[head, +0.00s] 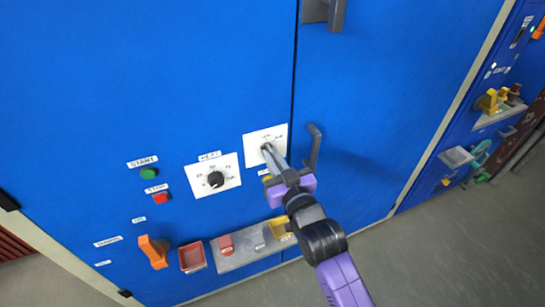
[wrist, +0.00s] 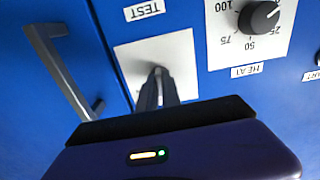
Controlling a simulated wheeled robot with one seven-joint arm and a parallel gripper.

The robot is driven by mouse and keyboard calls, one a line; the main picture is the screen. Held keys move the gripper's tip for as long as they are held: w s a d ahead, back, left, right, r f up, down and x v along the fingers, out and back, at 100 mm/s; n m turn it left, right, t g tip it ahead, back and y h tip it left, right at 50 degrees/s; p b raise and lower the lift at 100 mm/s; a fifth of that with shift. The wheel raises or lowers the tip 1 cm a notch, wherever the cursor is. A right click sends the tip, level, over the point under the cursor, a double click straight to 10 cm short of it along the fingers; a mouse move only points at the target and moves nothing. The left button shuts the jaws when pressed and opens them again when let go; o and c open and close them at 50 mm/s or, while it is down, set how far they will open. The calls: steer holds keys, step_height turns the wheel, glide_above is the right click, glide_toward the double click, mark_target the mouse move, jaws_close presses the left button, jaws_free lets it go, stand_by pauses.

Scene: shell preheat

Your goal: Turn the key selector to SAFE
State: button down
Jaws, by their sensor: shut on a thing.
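The key selector's white plate (head: 252,142) is on the blue cabinet front, right of the heat dial. My gripper (head: 267,149) reaches up to it from the lower right, with its fingertips at the plate's middle. In the wrist view the fingers (wrist: 157,90) are closed together on the small grey key (wrist: 158,71). The fingers hide most of the key, so I cannot tell which position it points to. The plate also shows in the wrist view (wrist: 186,53), with a TEST label (wrist: 144,10) beside it. Other position labels are not readable.
A grey door handle (head: 314,146) sticks out close to the right of the plate. The heat dial (head: 215,179) is on the left, with a green start button (head: 148,173) and red stop button (head: 160,198). A grey tray (head: 234,262) and orange handle (head: 153,252) are below.

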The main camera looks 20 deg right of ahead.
stand_by(0.4)
steer(key=c, duration=1.5)
jaws_free()
steer(key=shift+c, duration=0.2)
steer(key=s+b, duration=0.1)
steer(key=s, duration=0.7)
steer(key=s+f+g, duration=0.3)
steer(key=s, duration=3.3)
